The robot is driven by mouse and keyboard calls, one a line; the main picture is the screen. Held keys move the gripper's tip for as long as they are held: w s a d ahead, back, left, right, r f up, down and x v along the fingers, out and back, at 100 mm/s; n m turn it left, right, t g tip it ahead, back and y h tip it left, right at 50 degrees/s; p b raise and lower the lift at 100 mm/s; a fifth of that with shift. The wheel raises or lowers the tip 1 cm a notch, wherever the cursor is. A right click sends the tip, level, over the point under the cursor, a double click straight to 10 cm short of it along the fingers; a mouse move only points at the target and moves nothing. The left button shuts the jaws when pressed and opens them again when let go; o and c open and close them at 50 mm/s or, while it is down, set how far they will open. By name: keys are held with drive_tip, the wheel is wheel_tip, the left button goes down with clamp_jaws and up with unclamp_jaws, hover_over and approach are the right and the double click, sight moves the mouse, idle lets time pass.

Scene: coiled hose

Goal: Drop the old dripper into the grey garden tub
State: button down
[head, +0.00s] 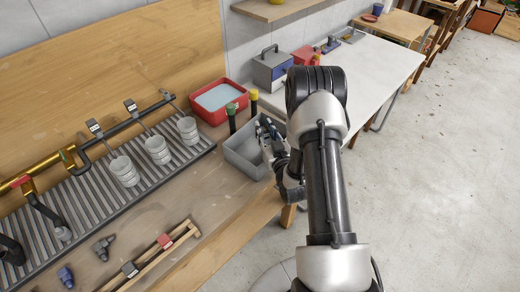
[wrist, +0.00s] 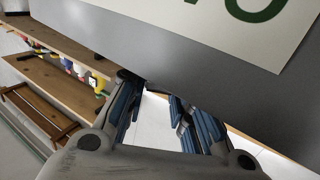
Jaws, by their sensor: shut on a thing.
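The grey garden tub (head: 238,163) stands at the right end of the wooden bench, open at the top. My gripper (head: 266,132) is at the tub's right side, its fingertips over the opening. In the wrist view, the two blue-grey fingers (wrist: 158,112) reach past a large grey wall (wrist: 200,55) with a white label and green lettering, which seems to be the tub's side. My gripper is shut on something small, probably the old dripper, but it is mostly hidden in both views.
A red basin (head: 216,101) of pale liquid stands behind the tub, with green- and yellow-topped black posts beside it. Small fittings, including a blue one (head: 66,277), lie in front. A white table (head: 365,60) is beyond.

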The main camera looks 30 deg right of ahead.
drive_tip(key=shift+f, duration=0.5)
drive_tip(key=c, duration=1.3)
unclamp_jaws()
drive_tip(key=s+a, duration=0.1)
drive_tip(key=s, duration=1.1)
drive_tip(key=shift+a, duration=0.2)
drive_tip(key=shift+w, duration=0.1)
